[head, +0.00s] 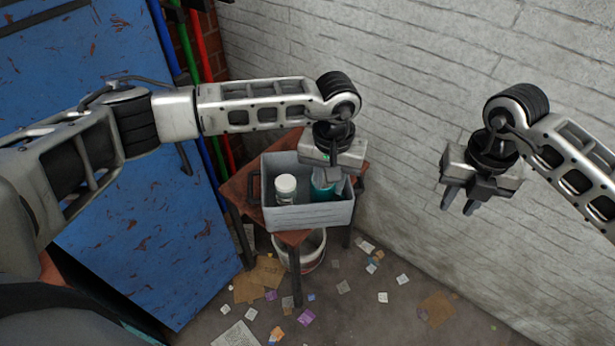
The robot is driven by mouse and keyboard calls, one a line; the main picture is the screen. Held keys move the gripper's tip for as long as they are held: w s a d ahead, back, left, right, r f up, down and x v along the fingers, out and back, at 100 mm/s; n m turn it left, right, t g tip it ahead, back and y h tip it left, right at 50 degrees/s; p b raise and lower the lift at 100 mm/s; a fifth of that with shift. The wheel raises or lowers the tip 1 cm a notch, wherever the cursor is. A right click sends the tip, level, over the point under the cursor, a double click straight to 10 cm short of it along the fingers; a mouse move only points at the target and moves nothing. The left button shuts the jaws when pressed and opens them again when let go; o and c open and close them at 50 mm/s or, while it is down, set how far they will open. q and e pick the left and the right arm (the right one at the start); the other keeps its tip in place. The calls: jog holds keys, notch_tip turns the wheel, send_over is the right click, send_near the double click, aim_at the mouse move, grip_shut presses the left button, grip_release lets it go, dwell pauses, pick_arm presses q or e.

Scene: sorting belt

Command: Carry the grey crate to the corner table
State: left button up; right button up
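The grey crate (308,216) sits upright on the small reddish-brown corner table (236,190). A dark handle shows on its left side. In it are a white-capped bottle (286,188) and a teal item (322,190). My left gripper (330,178) is over the right part of the crate, pointing down. Its body hides the crate's back right, and I cannot tell whether its fingers touch anything. My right gripper (459,204) is in the air well to the right of the crate, empty, with its two fingers apart.
A blue scuffed door (150,230) is on the left, with coloured pipes (209,80) behind it. A white brick wall (420,110) runs behind and to the right. A white bucket (312,250) stands under the table. Paper scraps (262,280) litter the floor.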

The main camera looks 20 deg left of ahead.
notch_tip(320, 180, up, 9)
jog(key=shift+w+a+r, duration=0.15)
jog(key=shift+w+a, duration=0.1)
dwell(0.5)
